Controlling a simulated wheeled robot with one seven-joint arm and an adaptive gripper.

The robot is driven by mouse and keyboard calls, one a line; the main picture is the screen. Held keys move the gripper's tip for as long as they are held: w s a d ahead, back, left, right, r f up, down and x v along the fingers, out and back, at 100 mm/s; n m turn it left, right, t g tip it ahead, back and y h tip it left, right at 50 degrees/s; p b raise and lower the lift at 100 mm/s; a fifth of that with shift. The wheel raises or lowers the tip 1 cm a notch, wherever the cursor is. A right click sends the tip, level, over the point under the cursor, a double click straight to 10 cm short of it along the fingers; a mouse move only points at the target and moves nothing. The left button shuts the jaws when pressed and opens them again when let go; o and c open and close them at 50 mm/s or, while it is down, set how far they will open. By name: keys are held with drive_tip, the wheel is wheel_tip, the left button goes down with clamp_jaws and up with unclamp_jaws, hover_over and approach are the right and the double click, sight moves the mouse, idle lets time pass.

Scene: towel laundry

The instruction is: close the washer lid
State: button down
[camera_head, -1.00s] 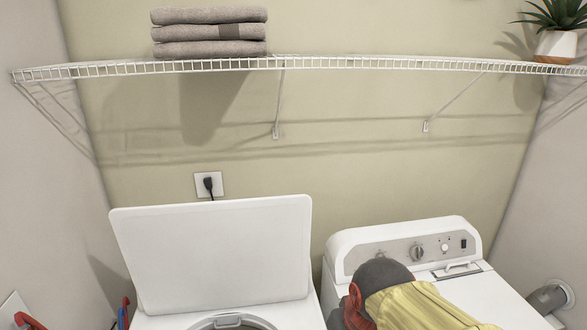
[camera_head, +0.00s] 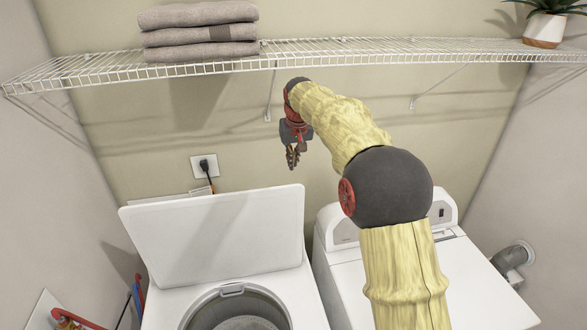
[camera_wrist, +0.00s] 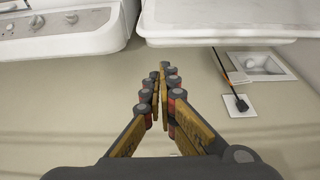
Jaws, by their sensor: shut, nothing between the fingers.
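The white washer lid (camera_head: 220,240) stands raised and leans back toward the wall, above the washer's open tub (camera_head: 237,310). In the wrist view, a white edge and panel, which look like the lid (camera_wrist: 230,22), fill the top right. My gripper (camera_head: 292,160) hangs near the back wall, just above the lid's upper right corner and apart from it in the picture. Its fingers (camera_wrist: 163,80) are shut together with nothing between them. The exact depth between fingertips and lid is hard to tell.
The white dryer (camera_head: 345,275) stands to the right, partly hidden by my arm. A wire shelf (camera_head: 120,68) with folded grey towels (camera_head: 198,32) and a potted plant (camera_head: 545,25) runs above. An outlet with a black plug (camera_head: 204,166) is on the wall behind the lid.

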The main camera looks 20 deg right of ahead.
drive_tip(key=w+f+p, duration=0.2)
drive_tip(key=w+f, duration=0.2)
drive_tip(key=f, duration=0.2)
drive_tip(key=shift+s+p, duration=0.5)
drive_tip(key=shift+s, duration=1.35)
drive_tip(key=shift+s+r, duration=0.1)
drive_tip(key=shift+t, duration=0.3)
